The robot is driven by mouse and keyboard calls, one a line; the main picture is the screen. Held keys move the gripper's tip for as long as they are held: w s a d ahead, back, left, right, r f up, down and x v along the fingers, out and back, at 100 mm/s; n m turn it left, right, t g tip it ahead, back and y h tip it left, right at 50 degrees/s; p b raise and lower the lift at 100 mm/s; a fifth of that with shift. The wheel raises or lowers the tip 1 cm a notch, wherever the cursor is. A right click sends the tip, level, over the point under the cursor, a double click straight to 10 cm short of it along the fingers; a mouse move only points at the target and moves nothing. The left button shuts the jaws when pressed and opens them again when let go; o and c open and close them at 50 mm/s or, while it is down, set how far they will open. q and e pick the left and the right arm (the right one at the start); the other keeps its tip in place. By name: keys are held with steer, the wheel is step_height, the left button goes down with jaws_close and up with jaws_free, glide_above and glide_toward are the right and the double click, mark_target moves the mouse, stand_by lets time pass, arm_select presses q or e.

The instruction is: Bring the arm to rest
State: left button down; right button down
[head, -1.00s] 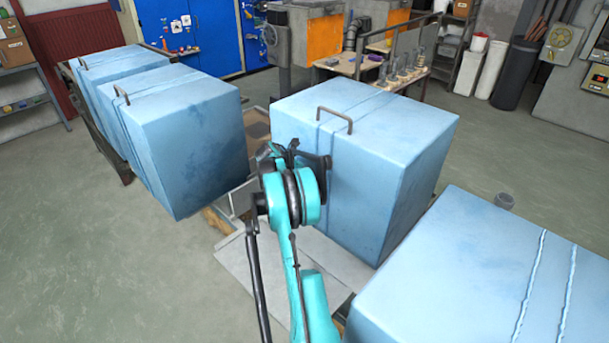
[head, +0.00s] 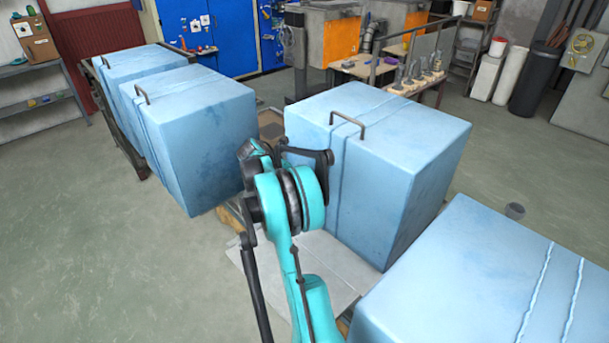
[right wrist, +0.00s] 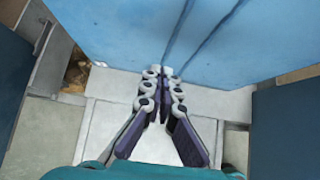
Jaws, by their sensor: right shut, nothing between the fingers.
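My right arm (head: 309,195), teal with dark joints, rises from the bottom middle of the head view. It is in front of a large light-blue block (head: 385,190) with a metal handle. In the right wrist view my right gripper (right wrist: 161,72) is shut and empty. Its dark, linked fingers point toward the face of a blue block (right wrist: 115,30), above a pale slab. I cannot tell whether the tips touch the block. In the head view the fingers cannot be made out clearly. My left gripper is not in view.
Another blue block (head: 480,285) fills the bottom right. More blue blocks (head: 185,120) stand at the left on a dark frame. A pale slab (head: 315,262) lies below the arm. A shelf (head: 35,95) and a blue cabinet (head: 215,45) stand behind. The floor at lower left is clear.

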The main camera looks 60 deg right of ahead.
steer(key=shift+w+a+r, duration=0.15)
steer(key=shift+a, duration=0.1)
steer(key=w+a+r+m+t+y+b, duration=0.1)
steer(key=a+r+m+t+y, duration=0.15)
steer(key=a, duration=1.15)
steer(key=a+r+m+t+y, duration=0.1)
steer(key=a+r+m+t, duration=0.25)
steer(key=a, duration=1.05)
steer(key=s+a+f+m+t+y, duration=0.1)
steer(key=s+a+m, duration=0.2)
steer(key=a, duration=0.5)
steer(key=s+a+f+m+t+y+b, duration=0.1)
steer(key=s+a+f+m+y, duration=0.1)
steer(key=s+a, duration=0.3)
steer(key=s+a+f+m+t+y, duration=0.1)
steer(key=s+a+m, duration=0.3)
steer(key=a, duration=0.8)
steer(key=shift+s+a+f+y, duration=0.3)
steer(key=shift+s+f+y, duration=0.15)
steer(key=shift+y, duration=0.2)
